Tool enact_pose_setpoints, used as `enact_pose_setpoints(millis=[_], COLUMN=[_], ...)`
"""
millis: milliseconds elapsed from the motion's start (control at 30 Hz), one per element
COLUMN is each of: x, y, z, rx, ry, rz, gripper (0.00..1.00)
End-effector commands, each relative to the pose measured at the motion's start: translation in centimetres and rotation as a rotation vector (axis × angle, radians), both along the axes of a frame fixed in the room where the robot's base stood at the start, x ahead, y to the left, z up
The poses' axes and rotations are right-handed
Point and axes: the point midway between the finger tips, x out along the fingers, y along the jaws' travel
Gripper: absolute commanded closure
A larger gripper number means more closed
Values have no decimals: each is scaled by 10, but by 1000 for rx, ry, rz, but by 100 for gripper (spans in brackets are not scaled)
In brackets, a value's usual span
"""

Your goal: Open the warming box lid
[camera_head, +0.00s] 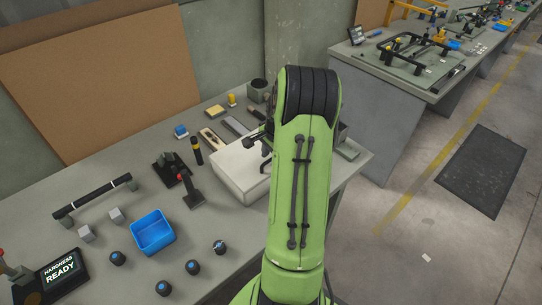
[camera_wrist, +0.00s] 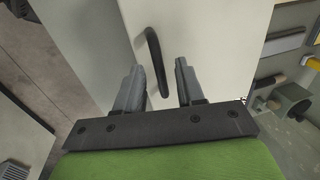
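The warming box is the pale, off-white box (camera_head: 232,178) near the table's right end; my green arm hides its right part. In the wrist view its flat pale face (camera_wrist: 215,40) fills the middle. A black bar handle (camera_wrist: 152,45) stands out from that face. My gripper (camera_wrist: 159,68) is open, with its two grey fingers on either side of the handle's near end.
A blue bin (camera_head: 153,232), black stands and several dark knobs lie left of the box.

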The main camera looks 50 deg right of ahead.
Motion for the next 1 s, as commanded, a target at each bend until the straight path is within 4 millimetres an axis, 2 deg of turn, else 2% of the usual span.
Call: enact_pose_setpoints(millis=[167, 400, 433, 800, 1000], x=[0, 0, 0, 0, 3], y=[0, 0, 0, 1, 6], z=[1, 1, 1, 2, 12], rx=[0, 0, 0, 0, 9], ry=[0, 0, 0, 2, 41], rz=[0, 1, 1, 1, 3], gripper=[62, 99, 100, 100, 100])
